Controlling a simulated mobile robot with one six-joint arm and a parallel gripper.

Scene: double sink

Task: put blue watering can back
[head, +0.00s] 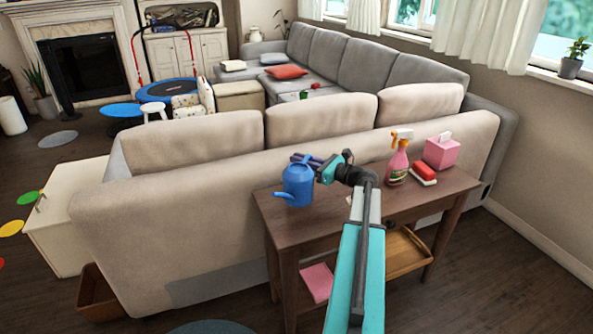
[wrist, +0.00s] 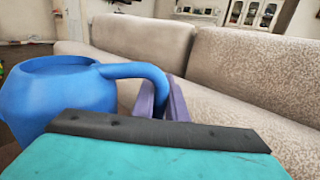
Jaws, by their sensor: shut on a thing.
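The blue watering can (head: 298,184) is upright at the left end of the wooden console table (head: 400,197) behind the beige sofa. I cannot tell whether its base touches the tabletop. My gripper (head: 308,160) reaches it from the right, at the height of its upper part. In the wrist view the can (wrist: 60,95) fills the left side, and its curved handle passes between the purple fingers of my gripper (wrist: 167,100). The fingers are shut on the handle. The lower part of the can is hidden in the wrist view by my wrist.
A pink spray bottle (head: 397,163), a red sponge or brush (head: 424,172) and a pink tissue box (head: 441,152) stand on the right part of the table. The sofa back (head: 230,175) rises right behind the table. A pink item (head: 317,281) lies on the lower shelf.

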